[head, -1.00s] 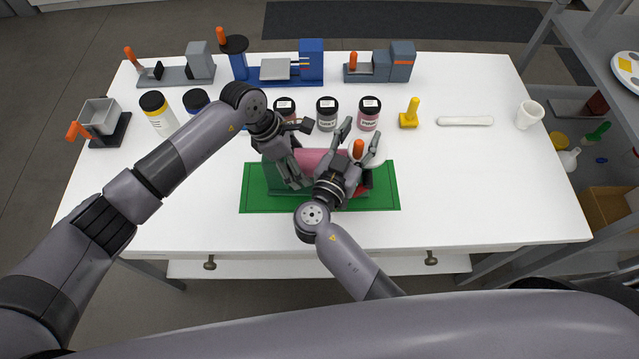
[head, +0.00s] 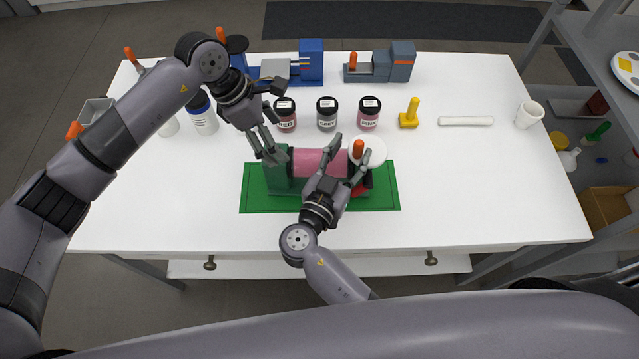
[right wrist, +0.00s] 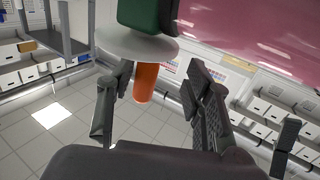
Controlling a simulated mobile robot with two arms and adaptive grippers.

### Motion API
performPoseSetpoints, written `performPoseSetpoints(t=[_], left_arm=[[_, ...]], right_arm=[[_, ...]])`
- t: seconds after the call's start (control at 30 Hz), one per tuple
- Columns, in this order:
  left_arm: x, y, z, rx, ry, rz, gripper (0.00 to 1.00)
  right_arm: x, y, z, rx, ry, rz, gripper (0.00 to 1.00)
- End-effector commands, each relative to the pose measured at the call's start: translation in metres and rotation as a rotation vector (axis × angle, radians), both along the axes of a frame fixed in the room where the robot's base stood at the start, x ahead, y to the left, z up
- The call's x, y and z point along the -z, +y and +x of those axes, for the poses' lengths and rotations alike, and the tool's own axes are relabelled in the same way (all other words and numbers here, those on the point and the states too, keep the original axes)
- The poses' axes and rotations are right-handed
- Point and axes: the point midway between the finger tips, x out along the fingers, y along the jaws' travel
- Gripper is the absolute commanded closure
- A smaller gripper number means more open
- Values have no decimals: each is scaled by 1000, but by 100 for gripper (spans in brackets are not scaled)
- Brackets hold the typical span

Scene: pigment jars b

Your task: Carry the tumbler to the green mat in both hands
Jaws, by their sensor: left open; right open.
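The tumbler, a pink drum (head: 310,162) on a green stand (head: 277,178) with a white disc (head: 374,146) and an orange handle (head: 358,149), stands on the green mat (head: 384,202). My left gripper (head: 269,145) is open and empty, just above and behind the stand's left end. The drum (right wrist: 260,25) is at upper right. The mat's middle is hidden.
Three jars stand behind the mat, including a grey one (head: 327,114). A yellow stand (head: 409,114), a white bar (head: 466,121) and a white cup (head: 529,114) are to the right. Machines line the back edge. The table's front right is clear.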

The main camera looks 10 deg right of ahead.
Motion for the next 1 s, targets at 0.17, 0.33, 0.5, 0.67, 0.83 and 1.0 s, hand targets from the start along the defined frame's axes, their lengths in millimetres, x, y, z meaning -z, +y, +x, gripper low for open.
performPoseSetpoints(t=[0.17, 0.33, 0.5, 0.67, 0.83, 1.0], left_arm=[[0, 0, 0, 0, 0, 0, 20], [0, 0, 0, 0, 0, 0, 20], [0, 0, 0, 0, 0, 0, 20], [0, 0, 0, 0, 0, 0, 20], [0, 0, 0, 0, 0, 0, 20], [0, 0, 0, 0, 0, 0, 20]], right_arm=[[0, 22, -32, -1, 2, 2, 53], [0, 35, -50, 1, 1, 0, 53], [0, 40, -57, 0, -1, -1, 53], [0, 40, -57, 1, -1, -1, 53], [0, 40, -57, 1, -1, -1, 53], [0, 40, -57, 0, -1, -1, 53]])
